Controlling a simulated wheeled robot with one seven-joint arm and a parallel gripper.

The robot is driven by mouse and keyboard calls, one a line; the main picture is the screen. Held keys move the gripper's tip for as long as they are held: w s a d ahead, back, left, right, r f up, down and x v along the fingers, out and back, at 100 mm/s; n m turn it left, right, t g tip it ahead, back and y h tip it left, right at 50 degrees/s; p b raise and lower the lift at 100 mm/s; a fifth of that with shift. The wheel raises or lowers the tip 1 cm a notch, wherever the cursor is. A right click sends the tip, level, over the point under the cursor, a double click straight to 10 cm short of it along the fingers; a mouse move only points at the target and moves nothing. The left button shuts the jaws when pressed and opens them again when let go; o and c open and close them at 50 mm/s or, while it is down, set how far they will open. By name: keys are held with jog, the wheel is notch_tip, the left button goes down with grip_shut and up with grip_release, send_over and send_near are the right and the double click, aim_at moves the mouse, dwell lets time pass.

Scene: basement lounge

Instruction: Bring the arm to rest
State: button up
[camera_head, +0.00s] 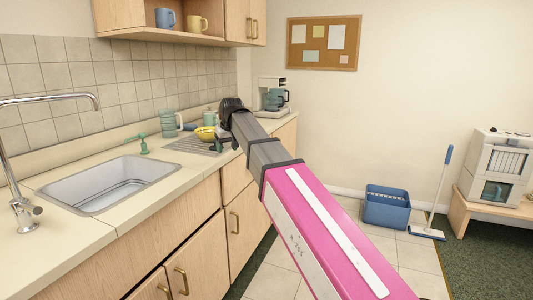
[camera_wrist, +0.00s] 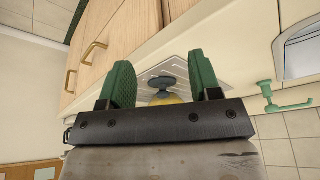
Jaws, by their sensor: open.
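My arm reaches from the lower right of the head view to the counter, pink along its near part and grey farther out. My gripper (camera_head: 227,128) is at its far end, beside the dish mat, its fingers mostly hidden there. In the wrist view my gripper (camera_wrist: 160,72) shows two green finger pads standing wide apart. A blue-grey rounded thing (camera_wrist: 162,81) and a yellow surface (camera_wrist: 166,98) show in the gap beyond them. The pads appear clear of both, and nothing is seen clamped.
The counter holds a sink (camera_head: 112,184), a dish mat (camera_head: 190,146), a yellow bowl (camera_head: 204,133), a green pitcher (camera_head: 168,123) and a coffee maker (camera_head: 271,95). A cupboard (camera_head: 180,20) hangs above.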

jog(key=s+d+f+m, duration=0.2)
jog(key=d+f, duration=0.9)
jog(key=f, duration=0.2)
jog(key=s+d+f+m+g+h, duration=0.1)
jog(key=s+d+f+m, duration=0.1)
jog(key=s+d+f, duration=0.7)
jog(key=s+d+f+m+g+h, duration=0.1)
jog(key=s+d+f+m+g, duration=0.1)
jog(key=s+d+f, duration=0.8)
jog(key=d+f, duration=0.5)
jog(key=f, duration=0.2)
jog(key=shift+d+f, duration=0.3)
jog(key=shift+d, duration=0.05)
